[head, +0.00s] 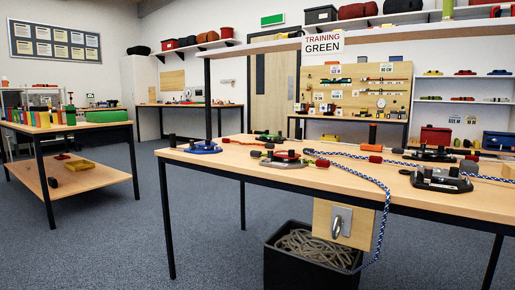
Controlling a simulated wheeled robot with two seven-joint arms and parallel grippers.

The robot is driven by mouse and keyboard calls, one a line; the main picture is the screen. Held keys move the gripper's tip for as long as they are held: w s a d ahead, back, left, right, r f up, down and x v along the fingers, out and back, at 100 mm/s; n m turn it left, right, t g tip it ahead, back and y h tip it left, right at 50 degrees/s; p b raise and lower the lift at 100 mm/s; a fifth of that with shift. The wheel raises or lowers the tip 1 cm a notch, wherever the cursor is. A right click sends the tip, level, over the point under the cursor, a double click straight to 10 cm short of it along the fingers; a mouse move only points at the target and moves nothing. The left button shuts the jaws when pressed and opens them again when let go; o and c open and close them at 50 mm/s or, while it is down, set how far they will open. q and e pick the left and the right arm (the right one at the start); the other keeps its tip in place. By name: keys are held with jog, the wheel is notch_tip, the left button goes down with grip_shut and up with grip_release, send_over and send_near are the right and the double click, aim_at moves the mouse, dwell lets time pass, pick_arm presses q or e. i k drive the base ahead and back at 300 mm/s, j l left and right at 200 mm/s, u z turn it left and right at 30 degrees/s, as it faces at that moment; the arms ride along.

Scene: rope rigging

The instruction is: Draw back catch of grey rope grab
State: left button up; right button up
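A grey-based rope device (284,161) with black and red parts sits on the near workbench (235,165), left of centre. I cannot tell for certain which is the grey rope grab, and the catch is too small to read. A blue-and-white rope (383,200) starts near red pieces beside the left device and hangs over the front edge. Neither of my grippers is in view.
A blue device (203,147) and a green one (269,138) stand on the same bench. A black bin (282,265) of coiled rope is below the front edge, near a hanging board with a metal hook (337,225). A side table (75,128) stands left across open carpet.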

aim_at(270, 158)
jog(key=i+l+u, duration=0.2)
jog(key=i, duration=0.4)
jog(key=i+l+u, duration=0.15)
jog(key=i+l, duration=0.3)
jog(key=i+l+u, duration=0.2)
jog(key=i+l, duration=0.25)
jog(key=i, duration=0.2)
